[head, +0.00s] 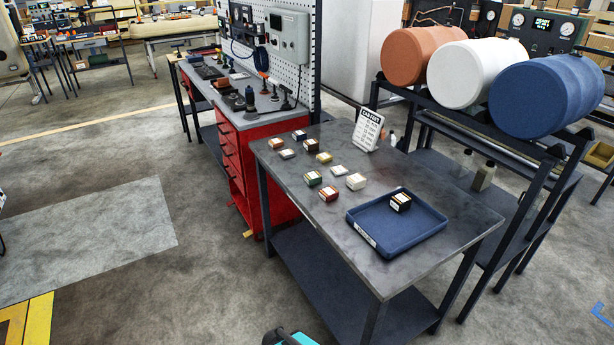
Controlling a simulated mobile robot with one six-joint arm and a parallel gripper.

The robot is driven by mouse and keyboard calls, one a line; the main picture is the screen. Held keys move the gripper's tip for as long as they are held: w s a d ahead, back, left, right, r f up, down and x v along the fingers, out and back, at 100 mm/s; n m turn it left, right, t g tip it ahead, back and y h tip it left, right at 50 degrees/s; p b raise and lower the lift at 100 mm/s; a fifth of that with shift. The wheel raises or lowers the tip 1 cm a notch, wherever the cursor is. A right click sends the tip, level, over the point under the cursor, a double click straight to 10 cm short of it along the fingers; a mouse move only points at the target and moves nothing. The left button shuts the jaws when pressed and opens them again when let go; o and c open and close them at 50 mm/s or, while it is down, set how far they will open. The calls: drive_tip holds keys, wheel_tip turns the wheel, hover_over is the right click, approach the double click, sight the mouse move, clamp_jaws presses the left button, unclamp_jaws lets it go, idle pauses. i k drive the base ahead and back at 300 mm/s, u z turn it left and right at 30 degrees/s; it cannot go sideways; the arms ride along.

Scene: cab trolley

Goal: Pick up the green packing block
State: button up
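A small block with dark green sides and a pale label on top (313,179) sits on the grey table (360,264). It is in the group of blocks left of the blue tray, just behind a red block (328,195) and left of a white one (337,171). Nothing covers it. My gripper does not show in the head view, so its state and its distance from the block cannot be seen.
Other small blocks stand around it, some brown, one yellow (324,158), one cream (356,182). A printed sign (367,130) stands behind. Red drawers (229,165) adjoin at left; open floor lies in front.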

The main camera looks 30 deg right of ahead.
sight(313, 178)
drive_tip(key=k, duration=0.65)
drive_tip(key=u, duration=0.55)
drive_tip(key=i, duration=2.25)
drive_tip(key=z, duration=0.5)
